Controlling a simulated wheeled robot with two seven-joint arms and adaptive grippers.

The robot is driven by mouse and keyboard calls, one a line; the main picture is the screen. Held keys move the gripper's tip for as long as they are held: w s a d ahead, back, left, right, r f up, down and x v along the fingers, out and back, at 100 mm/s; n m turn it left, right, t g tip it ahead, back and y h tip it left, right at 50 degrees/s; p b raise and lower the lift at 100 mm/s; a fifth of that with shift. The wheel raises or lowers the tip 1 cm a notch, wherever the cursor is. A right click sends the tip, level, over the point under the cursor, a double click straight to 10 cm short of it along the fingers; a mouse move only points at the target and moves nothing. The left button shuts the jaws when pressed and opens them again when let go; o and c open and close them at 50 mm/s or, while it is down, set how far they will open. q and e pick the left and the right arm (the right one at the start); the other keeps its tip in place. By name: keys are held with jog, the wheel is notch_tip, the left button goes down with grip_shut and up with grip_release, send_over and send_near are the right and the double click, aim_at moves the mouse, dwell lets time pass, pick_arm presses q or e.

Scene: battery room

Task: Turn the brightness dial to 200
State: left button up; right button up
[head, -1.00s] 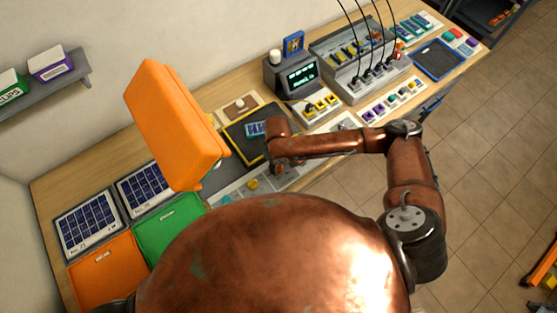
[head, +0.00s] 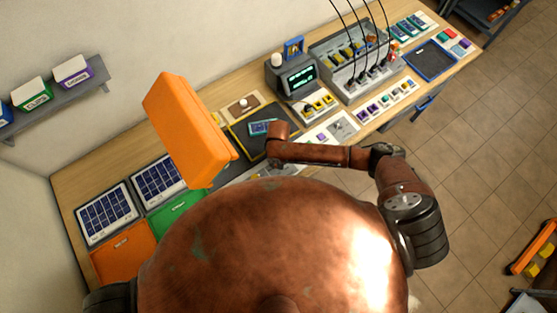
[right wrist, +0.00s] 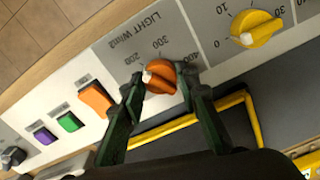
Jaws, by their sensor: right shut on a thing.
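The brightness dial (right wrist: 163,78) is an orange knob on a grey plate marked "LIGHT W/m2" (right wrist: 148,32) in the right wrist view. The figures 200, 300 and 400 run around it. Its white pointer mark sits at the knob's left end, on the 200 side; I cannot tell the exact value. My right gripper (right wrist: 166,88) has its dark green fingers on both sides of the knob, shut on it. My left gripper is not in view.
A yellow dial (right wrist: 256,28) is close to the right of the orange one. Orange, green and purple switches (right wrist: 96,98) lie to the left. In the head view a large orange housing (head: 190,130) stands above the bench, near the solar panels (head: 106,212).

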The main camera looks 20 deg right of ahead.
jog(key=shift+d, duration=0.1)
jog(key=o, duration=1.2)
jog(key=shift+c, duration=0.2)
notch_tip(320, 180, up, 12)
dwell(0.3)
